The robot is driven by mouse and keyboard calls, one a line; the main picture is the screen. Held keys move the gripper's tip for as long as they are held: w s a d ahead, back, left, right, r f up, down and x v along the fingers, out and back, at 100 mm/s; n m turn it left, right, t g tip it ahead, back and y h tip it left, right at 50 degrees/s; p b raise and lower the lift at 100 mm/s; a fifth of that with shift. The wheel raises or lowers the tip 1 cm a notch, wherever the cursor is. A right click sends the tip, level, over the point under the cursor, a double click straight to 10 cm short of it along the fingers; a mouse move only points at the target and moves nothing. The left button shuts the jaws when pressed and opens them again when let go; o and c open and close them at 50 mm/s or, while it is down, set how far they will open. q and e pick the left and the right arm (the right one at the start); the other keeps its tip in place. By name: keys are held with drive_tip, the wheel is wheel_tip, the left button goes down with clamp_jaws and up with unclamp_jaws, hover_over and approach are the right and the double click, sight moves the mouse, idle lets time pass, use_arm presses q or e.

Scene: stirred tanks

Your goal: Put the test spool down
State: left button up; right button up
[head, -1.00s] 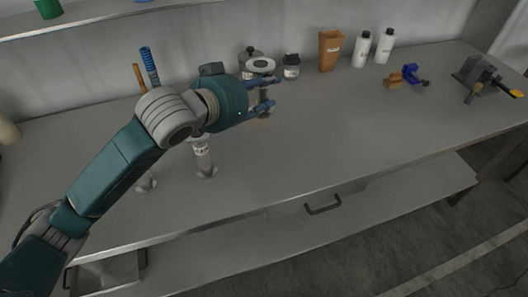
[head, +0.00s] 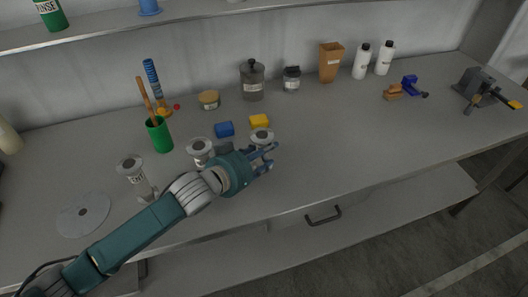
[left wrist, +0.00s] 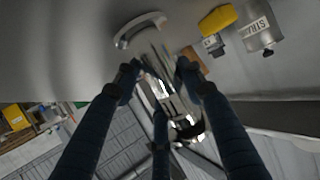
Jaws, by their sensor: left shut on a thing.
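The test spool (head: 262,135) is a grey metal spool with a round top flange. My left gripper (head: 266,158) is shut on it over the bench, right of two similar spools. Its lower end is hidden by the fingers, so I cannot tell whether it touches the bench. In the left wrist view, the fingers (left wrist: 160,75) close around shiny metal, with a pale round flange (left wrist: 140,28) beyond them. The other spools stand upright at the left (head: 131,168) and in the middle (head: 200,150). My right gripper is not in view.
A blue block (head: 225,129) and a yellow block (head: 259,120) lie behind the spools. A green cup (head: 160,138) with tools stands left, near a flat disc (head: 84,215). Jars and bottles line the back. The bench (head: 350,140) is clear to the right.

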use_arm(q)
drive_tip(key=shift+f, duration=0.1)
drive_tip(key=o, duration=1.3)
drive_tip(key=b+v, duration=0.1)
drive_tip(key=v, duration=1.1)
